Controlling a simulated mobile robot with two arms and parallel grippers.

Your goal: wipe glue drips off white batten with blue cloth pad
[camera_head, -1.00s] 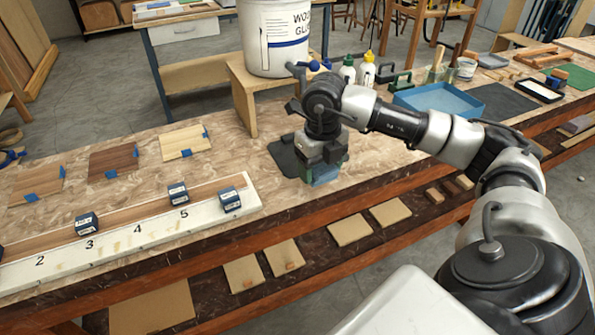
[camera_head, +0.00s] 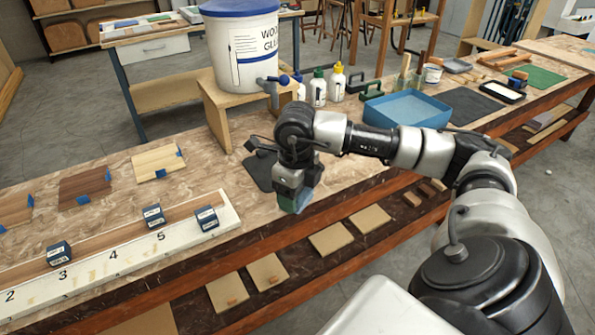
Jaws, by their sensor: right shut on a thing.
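The white batten (camera_head: 222,220) lies along the front of the bench at the left, marked with numbers, with a brown wood strip and several dark blue blocks (camera_head: 207,218) on it. Faint yellowish glue drips (camera_head: 122,262) show on its face near the numbers. My right gripper (camera_head: 296,197) points down near the bench's front edge, right of the batten and apart from it. My left gripper is not in view.
A dark mat (camera_head: 258,172) lies just left of my right gripper. A glue bucket (camera_head: 240,50) stands on a wooden stand behind. A blue tray (camera_head: 408,108), bottles (camera_head: 318,88) and tools stand at the back right. Small wood samples (camera_head: 157,163) lie behind the batten.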

